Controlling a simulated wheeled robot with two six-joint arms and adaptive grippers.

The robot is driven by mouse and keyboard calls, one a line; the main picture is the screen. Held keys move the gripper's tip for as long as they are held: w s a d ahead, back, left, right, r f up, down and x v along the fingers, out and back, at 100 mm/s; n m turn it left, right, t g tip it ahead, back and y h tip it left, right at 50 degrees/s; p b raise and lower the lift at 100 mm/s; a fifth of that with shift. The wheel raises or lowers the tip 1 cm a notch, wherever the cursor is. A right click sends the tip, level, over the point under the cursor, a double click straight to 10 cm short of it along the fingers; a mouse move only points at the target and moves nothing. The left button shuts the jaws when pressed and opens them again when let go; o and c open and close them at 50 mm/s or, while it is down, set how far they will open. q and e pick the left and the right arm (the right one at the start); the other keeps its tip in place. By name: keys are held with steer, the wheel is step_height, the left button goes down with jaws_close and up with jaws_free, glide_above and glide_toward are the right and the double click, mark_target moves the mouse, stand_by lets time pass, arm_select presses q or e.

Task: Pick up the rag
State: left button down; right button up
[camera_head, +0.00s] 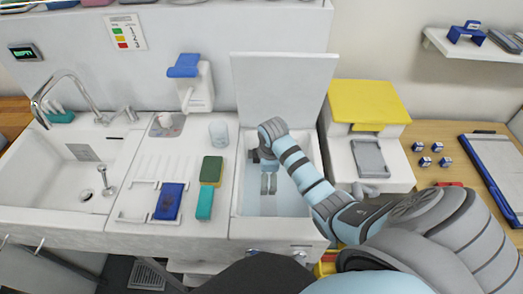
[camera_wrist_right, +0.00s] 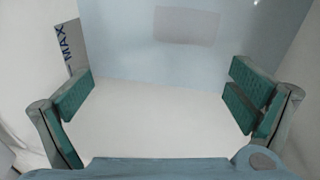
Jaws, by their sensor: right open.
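My right gripper (camera_head: 268,184) reaches down into the open white basin (camera_head: 236,205) with pale blue liquid. In the right wrist view its teal-padded fingers (camera_wrist_right: 160,95) are wide apart, with nothing between them. A faint grey rectangle (camera_wrist_right: 186,25) shows in the bluish area beyond the fingers; I cannot tell if it is the rag. In the head view, a folded dark blue cloth-like piece (camera_head: 169,201) lies on the white drainer, left of the basin and apart from the gripper. I see no other clear rag. My left gripper is not in view.
The basin's lid (camera_head: 285,88) stands raised behind it. A green-and-yellow sponge (camera_head: 211,170), a teal block (camera_head: 205,203) and a clear cup (camera_head: 219,133) stand left of the basin. A yellow-lidded white box (camera_head: 370,102) is close on the right. A sink (camera_head: 82,165) lies far left.

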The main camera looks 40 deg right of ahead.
mark_target(271, 202)
steer(key=shift+m+g+y, duration=0.3)
steer(key=shift+m+g, duration=0.1)
steer(key=shift+g, duration=0.5)
steer(key=f+b, duration=0.1)
steer(key=f, duration=0.4)
steer(key=s+f+b, duration=0.1)
steer(key=f+b, duration=0.1)
steer(key=f, duration=0.3)
steer(key=s+f+b, duration=0.1)
steer(key=f+b, duration=0.1)
steer(key=f, duration=0.3)
steer(key=shift+s+d, duration=0.2)
steer(key=shift+r, duration=0.1)
steer(key=shift+c, duration=0.6)
steer(key=c, duration=0.8)
steer(key=shift+r, duration=0.15)
